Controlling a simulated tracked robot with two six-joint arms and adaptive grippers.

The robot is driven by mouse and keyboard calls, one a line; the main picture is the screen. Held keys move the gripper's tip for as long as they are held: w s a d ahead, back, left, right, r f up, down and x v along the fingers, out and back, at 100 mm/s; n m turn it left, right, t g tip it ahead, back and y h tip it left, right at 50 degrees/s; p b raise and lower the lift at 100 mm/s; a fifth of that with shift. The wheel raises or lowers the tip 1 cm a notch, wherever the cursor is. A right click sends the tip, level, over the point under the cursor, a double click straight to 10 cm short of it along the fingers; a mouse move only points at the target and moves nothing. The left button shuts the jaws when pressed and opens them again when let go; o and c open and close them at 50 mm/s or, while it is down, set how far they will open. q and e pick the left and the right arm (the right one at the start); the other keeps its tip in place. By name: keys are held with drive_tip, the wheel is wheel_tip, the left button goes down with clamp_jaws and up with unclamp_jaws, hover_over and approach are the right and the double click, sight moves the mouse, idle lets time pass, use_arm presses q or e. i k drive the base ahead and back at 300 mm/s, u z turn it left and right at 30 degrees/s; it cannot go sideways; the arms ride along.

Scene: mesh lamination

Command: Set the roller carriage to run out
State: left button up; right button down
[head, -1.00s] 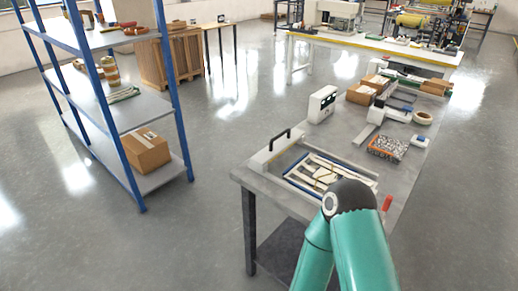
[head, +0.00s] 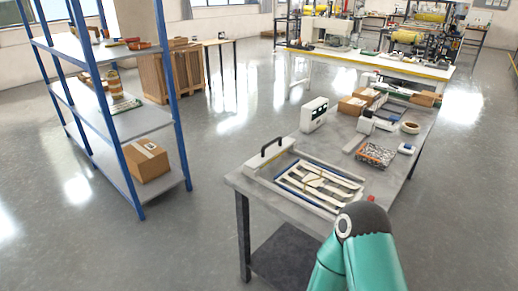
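A long white bar with a black arched handle (head: 271,157) lies across the left end of a blue-and-white framed bed (head: 286,188) on the near grey table. It may be the roller carriage; no label can be read. Pale strips (head: 318,180) lie in the bed. The bar sits beside the strips, not over them. One of my teal arm links covers the table's near right part. Neither of my grippers shows in this view, and nothing is seen touching the bar.
The grey table (head: 262,186) also holds a white box-shaped device (head: 314,114), an orange-edged tray (head: 374,155), cardboard boxes (head: 352,105) and a tape roll (head: 410,128). A blue-framed shelf (head: 140,122) stands at left. The floor between shelf and table is clear.

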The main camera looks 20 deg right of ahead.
sight(251, 167)
drive_tip(key=z, duration=0.05)
drive_tip(key=i, duration=0.95)
drive_tip(key=u, duration=0.2)
drive_tip(key=k, duration=0.95)
drive_tip(key=z, duration=0.2)
drive_tip(key=i, duration=1.2)
drive_tip(key=u, duration=0.05)
